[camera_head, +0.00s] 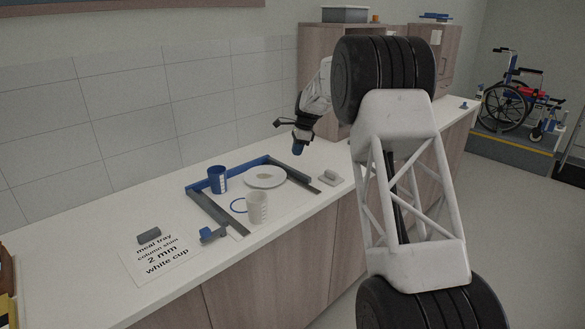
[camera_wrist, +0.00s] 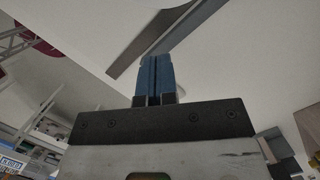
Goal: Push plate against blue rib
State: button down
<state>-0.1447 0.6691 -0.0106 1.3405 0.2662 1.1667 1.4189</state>
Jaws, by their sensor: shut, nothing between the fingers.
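The white plate (camera_head: 265,181) lies flat in the tray area on the counter, with a small beige item on it. The blue rib (camera_head: 240,168) runs along the back, behind the plate; a narrow gap seems to lie between them, though contact is hard to judge. My gripper (camera_head: 299,149) hangs to the right of the plate, above the back right part of the tray, apart from the plate. Its blue fingers are together and empty, as the wrist view (camera_wrist: 155,72) also shows.
A blue cup (camera_head: 217,178) stands left of the plate, and a white cup (camera_head: 257,208) in front of it. Grey bars edge the tray at left (camera_head: 214,212) and right (camera_head: 299,181). A grey block (camera_head: 328,177) lies right of the tray. A printed card (camera_head: 160,260) lies left.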

aim_at(278, 177)
jog(key=shift+f, duration=0.15)
jog(key=shift+x, duration=4.85)
jog(key=shift+s+a, duration=0.2)
jog(key=shift+a, duration=1)
jog(key=shift+s+a, duration=0.25)
jog(key=shift+a, duration=0.95)
jog(key=v, duration=1)
